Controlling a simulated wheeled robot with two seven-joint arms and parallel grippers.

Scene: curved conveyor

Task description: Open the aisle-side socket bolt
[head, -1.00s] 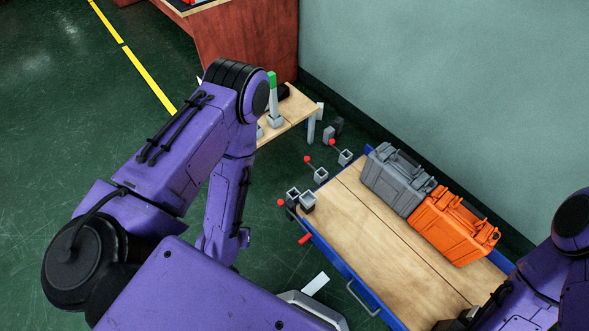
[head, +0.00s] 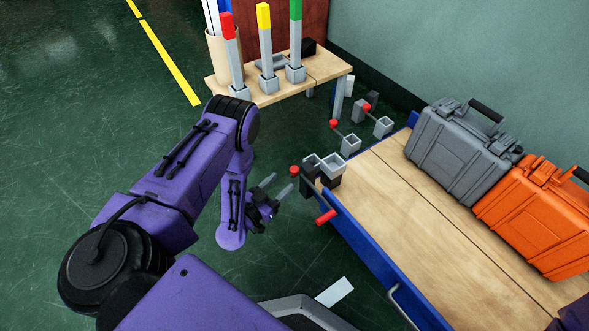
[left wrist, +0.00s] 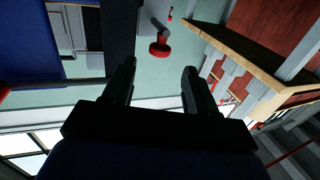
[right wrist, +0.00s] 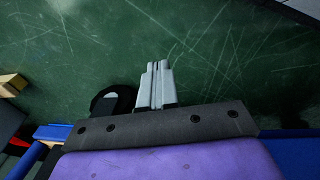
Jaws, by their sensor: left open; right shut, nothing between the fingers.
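At the near left corner of the cart, on the aisle side, grey sockets (head: 326,168) have a bolt with a round red knob (head: 295,171) on their left. My left gripper (head: 275,184) is open and empty, just left of and below that knob, with a small gap. In the left wrist view a red knob (left wrist: 160,48) on a grey stem shows beyond and between the open fingertips; I cannot tell which bolt it is. Farther sockets (head: 350,144) and (head: 383,126) have red-knobbed bolts too. My right gripper (right wrist: 155,84) is shut and empty above green floor.
A red handle (head: 325,217) sticks out below the near sockets. The blue-edged cart (head: 400,220) carries a grey case (head: 455,148) and an orange case (head: 530,215). A wooden table (head: 325,72) with red-, yellow- and green-topped posts stands behind. Floor at left is clear.

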